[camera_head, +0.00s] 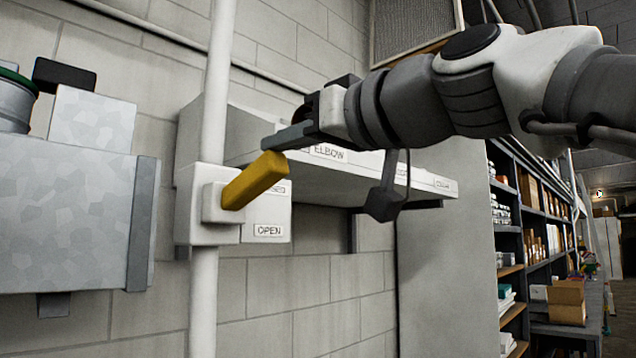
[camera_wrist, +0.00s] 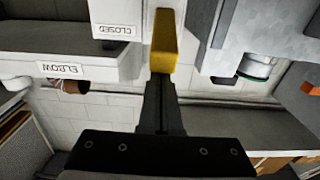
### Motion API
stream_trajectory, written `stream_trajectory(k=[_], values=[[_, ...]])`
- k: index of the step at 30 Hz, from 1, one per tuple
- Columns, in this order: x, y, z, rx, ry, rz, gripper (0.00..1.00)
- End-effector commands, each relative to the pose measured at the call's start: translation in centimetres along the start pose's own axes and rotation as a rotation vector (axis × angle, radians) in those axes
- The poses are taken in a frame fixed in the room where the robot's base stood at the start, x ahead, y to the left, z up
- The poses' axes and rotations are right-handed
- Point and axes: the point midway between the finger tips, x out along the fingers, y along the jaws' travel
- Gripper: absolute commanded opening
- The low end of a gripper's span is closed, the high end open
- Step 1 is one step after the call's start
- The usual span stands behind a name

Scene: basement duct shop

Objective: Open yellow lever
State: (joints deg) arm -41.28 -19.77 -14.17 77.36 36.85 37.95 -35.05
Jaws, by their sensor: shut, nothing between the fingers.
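The yellow lever (camera_head: 256,180) sticks out from a white box (camera_head: 268,215) on a vertical white pipe. It slants up and to the right from its pivot. A label reading OPEN (camera_head: 269,231) is low on the box, and another label above it is partly hidden by the lever. My gripper (camera_head: 275,142) is shut and empty, its tip right at the lever's outer end; I cannot tell if they touch. In the wrist view, the shut fingers (camera_wrist: 160,85) point at the yellow lever (camera_wrist: 164,42), beside a label reading CLOSED (camera_wrist: 115,30).
A shelf with an ELBOW label (camera_head: 328,152) runs along the wall behind my arm. A grey metal duct (camera_head: 75,210) stands left of the pipe. Dark shelving (camera_head: 525,230) with boxes is at the right. The space below the lever looks clear.

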Motion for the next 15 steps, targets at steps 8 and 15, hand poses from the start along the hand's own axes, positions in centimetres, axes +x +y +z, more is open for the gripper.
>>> stream_trajectory(k=[8,15], values=[[-0.7,-0.1,2.5,0.001,0.121,-0.003,0.0],[-1.2,0.0,3.8,-0.001,0.213,0.0,0.0]])
